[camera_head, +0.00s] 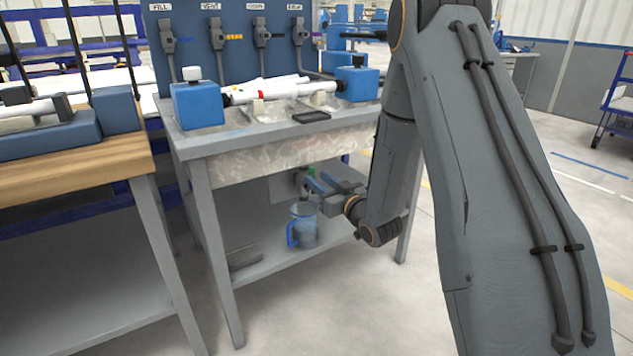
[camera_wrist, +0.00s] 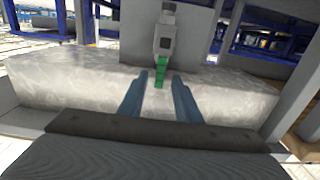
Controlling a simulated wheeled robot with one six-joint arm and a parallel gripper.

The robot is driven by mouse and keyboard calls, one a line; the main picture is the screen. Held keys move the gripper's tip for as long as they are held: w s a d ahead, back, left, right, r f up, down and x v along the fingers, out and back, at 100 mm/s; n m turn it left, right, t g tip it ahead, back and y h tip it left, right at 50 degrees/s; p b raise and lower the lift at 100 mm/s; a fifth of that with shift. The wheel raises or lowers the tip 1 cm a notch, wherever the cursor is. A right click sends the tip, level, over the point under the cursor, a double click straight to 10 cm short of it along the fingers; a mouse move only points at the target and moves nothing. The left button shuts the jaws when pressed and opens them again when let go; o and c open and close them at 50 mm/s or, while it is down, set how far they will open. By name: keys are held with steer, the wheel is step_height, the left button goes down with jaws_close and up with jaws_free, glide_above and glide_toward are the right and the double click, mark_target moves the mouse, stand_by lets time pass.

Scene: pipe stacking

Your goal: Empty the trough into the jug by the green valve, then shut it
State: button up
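The trough (camera_head: 285,151) is a long, pale marbled basin set in the bench frame; its marbled wall also fills the middle of the wrist view (camera_wrist: 65,88). The green valve handle (camera_wrist: 161,72) hangs from a grey valve body (camera_wrist: 165,35); a bit of green shows in the head view (camera_head: 311,171). My gripper (camera_head: 318,184) is under the trough, at the valve. In the wrist view my gripper (camera_wrist: 160,80) is open, with its blue fingers on either side of the green handle; contact cannot be told. A clear bluish jug (camera_head: 304,228) with a blue handle stands upright below on the lower shelf.
Above the trough, a white pipe (camera_head: 268,92) lies between two blue clamp blocks (camera_head: 198,105). A wood-topped bench (camera_head: 75,170) stands close on the left. The floor at right is open.

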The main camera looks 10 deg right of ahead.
steer(key=shift+x, duration=0.9)
jaws_close()
